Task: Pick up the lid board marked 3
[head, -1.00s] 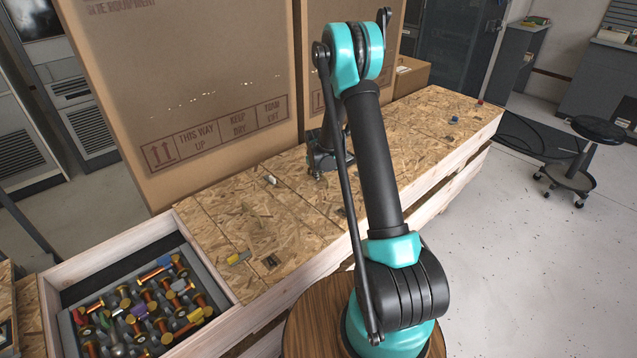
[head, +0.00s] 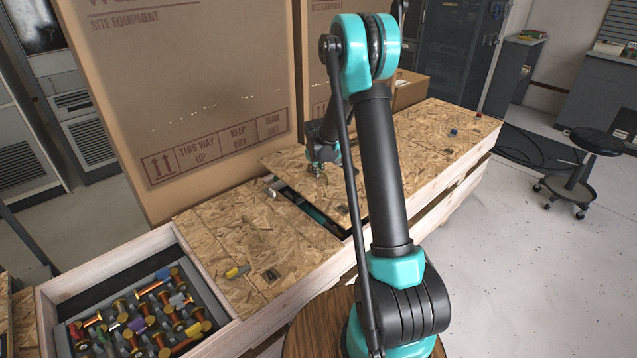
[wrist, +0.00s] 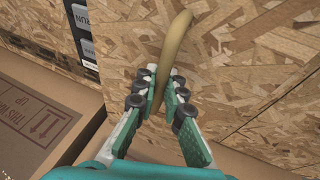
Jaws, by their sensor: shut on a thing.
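A chipboard lid board (head: 348,190) is raised off the long crate and stands above its neighbours, with a dark gap on its left. It also fills much of the wrist view (wrist: 240,65). A tan rope-like handle (wrist: 176,38) is on it. My gripper (wrist: 163,92) is shut on this handle, its pads on either side of it. In the head view my gripper (head: 317,168) is small, over the board's back part, with my arm in front of some of the board. I cannot read a number on the board.
Another lid board (head: 285,235) lies flat left of the gap. An open bin of coloured spools (head: 50,293) is at lower left. Tall cardboard boxes (head: 190,90) stand close behind the crate. Small blue and red items lie towards the far right end.

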